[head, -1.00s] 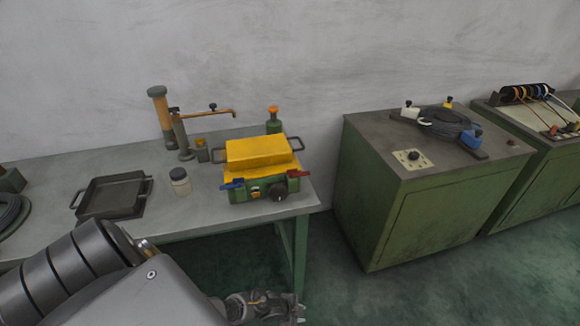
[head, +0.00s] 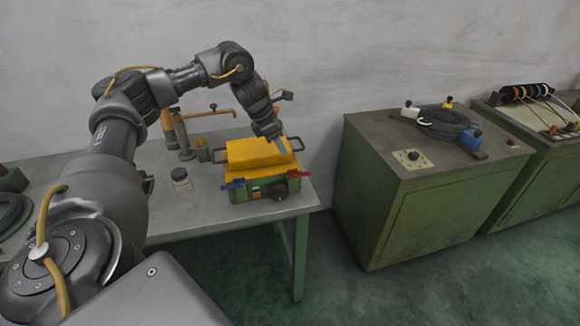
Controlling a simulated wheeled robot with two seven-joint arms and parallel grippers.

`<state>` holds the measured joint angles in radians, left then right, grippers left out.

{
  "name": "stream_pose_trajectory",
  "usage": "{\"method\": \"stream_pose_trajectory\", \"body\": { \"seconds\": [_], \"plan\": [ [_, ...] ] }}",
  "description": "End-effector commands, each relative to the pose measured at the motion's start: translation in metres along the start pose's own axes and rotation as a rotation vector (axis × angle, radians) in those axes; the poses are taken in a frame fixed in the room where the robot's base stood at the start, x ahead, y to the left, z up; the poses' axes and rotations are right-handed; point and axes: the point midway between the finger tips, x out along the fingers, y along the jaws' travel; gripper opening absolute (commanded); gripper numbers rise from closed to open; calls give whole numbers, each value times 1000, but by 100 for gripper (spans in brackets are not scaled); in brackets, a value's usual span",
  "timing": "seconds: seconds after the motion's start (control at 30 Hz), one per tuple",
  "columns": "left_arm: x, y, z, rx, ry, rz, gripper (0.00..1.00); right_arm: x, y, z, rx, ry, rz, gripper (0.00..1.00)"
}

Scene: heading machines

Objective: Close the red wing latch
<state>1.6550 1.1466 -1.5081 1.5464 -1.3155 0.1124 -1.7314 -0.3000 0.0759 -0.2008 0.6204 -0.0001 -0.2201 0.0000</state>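The red wing latch (head: 298,174) is at the front right corner of a green machine box with a yellow top (head: 255,155) on the table. It sticks out to the right; whether it is open or closed is too small to tell. A blue wing latch (head: 233,184) is at the box's front left. My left gripper (head: 282,147) points down over the right part of the yellow top, above and slightly left of the red latch. A gap or contact with the top cannot be told, nor its finger opening. My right gripper is out of view.
A dark knob (head: 279,191) is on the box's front. A green cabinet (head: 375,210) with a cable coil (head: 440,124) stands right, across a floor gap.

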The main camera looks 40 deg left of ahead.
Motion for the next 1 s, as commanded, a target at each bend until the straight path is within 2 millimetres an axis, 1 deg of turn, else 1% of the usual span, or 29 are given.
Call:
{"method": "stream_pose_trajectory", "body": {
  "seconds": [0.03,0.17,0.27,0.37,0.47,0.7,0.8,1.0],
  "plan": [
    [-6,2,-3,10,4,3,27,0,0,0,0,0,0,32],
    [-10,3,-8,22,13,2,27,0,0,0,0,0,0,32],
    [-8,3,-8,22,13,1,27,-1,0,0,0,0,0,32],
    [-1,3,-8,21,14,1,27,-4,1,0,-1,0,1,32],
    [14,2,-8,20,15,-1,27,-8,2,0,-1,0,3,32],
    [59,2,-8,19,15,0,27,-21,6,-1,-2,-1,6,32],
    [75,2,-8,19,14,1,27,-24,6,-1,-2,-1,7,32],
    [94,3,-8,18,12,2,27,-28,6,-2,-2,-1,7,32]
  ]
}}
